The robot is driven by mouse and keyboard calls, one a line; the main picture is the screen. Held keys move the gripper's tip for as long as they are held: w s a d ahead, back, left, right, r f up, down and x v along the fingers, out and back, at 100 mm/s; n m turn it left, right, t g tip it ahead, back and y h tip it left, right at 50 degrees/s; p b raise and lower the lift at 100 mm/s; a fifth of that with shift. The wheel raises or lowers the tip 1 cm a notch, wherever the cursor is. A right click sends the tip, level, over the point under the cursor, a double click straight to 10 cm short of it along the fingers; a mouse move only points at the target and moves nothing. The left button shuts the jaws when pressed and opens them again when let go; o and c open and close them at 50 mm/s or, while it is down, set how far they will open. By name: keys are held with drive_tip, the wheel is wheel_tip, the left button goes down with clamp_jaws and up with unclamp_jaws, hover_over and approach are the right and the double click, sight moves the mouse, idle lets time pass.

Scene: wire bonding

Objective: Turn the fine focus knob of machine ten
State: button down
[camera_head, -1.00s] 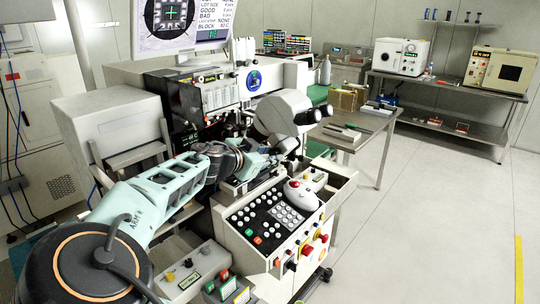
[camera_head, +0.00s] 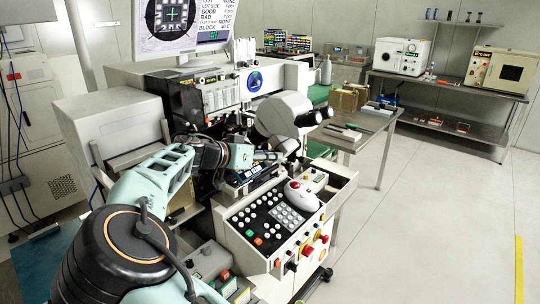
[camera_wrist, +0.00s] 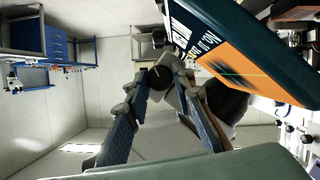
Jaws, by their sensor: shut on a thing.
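The bonding machine's microscope (camera_head: 275,115) has a white body and two dark eyepieces (camera_head: 309,117) facing right. My gripper (camera_head: 272,156) reaches in from the left just below the microscope, and its fingertips are small in the head view. The fingers touch the knob from both sides. The knob is hidden in the head view. I cannot read a machine number.
The control panel (camera_head: 272,219) with buttons and a white mouse (camera_head: 301,195) lies just below my gripper. A monitor (camera_head: 180,28) stands above the machine. A steel side table (camera_head: 352,141) stands to the right, with open floor beyond.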

drive_tip(key=shift+w+a+n+g+h+p, duration=0.15)
drive_tip(key=shift+n+g+h+p, duration=0.3)
drive_tip(key=shift+n+h, duration=0.75)
drive_tip(key=shift+n, duration=0.4)
drive_tip(key=c, duration=1.7)
unclamp_jaws()
drive_tip(key=shift+o, duration=0.2)
drive_tip(key=shift+y, duration=0.3)
